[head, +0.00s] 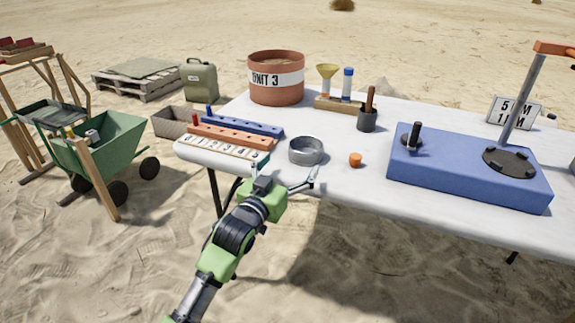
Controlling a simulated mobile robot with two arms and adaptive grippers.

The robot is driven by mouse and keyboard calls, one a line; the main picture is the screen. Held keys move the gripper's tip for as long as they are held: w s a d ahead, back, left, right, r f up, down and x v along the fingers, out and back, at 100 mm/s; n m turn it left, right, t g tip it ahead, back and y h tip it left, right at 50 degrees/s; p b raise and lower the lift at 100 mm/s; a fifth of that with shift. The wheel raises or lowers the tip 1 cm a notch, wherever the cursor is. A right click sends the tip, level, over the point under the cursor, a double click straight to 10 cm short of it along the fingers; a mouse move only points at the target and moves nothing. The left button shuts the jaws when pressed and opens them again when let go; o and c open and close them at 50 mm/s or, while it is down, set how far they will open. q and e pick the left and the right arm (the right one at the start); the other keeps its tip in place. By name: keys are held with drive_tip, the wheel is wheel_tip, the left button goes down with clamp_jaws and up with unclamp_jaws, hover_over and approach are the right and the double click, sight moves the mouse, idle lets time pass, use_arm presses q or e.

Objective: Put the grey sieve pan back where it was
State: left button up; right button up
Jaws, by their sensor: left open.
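The grey sieve pan (305,157), a short round ring-like pan, sits upright on the white table near its front edge in the head view. My left gripper (291,167) reaches in from the front with its fingers spread open. One finger is to the left of the pan and the other at its front right. I cannot tell whether either finger touches the pan. My right gripper is not in view.
Blue and orange racks (236,131) stand left of the pan, with a numbered strip in front. A small orange piece (355,160) lies to its right. Farther right is a blue machine (465,180) with a black disc. A terracotta bucket (276,93) stands behind.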

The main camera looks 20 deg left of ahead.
use_arm(q)
drive_tip(key=s+d+f+g, duration=0.1)
drive_tip(key=s+f+g, duration=0.3)
drive_tip(key=s+f, duration=0.6)
drive_tip(key=s+d+f+g, duration=0.1)
drive_tip(key=s+f+g, duration=0.4)
drive_tip(key=f, duration=0.9)
drive_tip(key=s+f+g, duration=0.2)
drive_tip(key=s+f, duration=0.2)
drive_tip(key=s, duration=0.3)
drive_tip(key=s+d+f+g, duration=0.1)
drive_tip(key=s+f, duration=0.3)
drive_tip(key=s, duration=0.4)
drive_tip(key=s+f+m+g+y, duration=0.1)
drive_tip(key=s+f+g, duration=0.2)
drive_tip(key=s, duration=0.5)
drive_tip(key=shift+d+f, duration=0.2)
drive_tip(key=shift+f, duration=0.4)
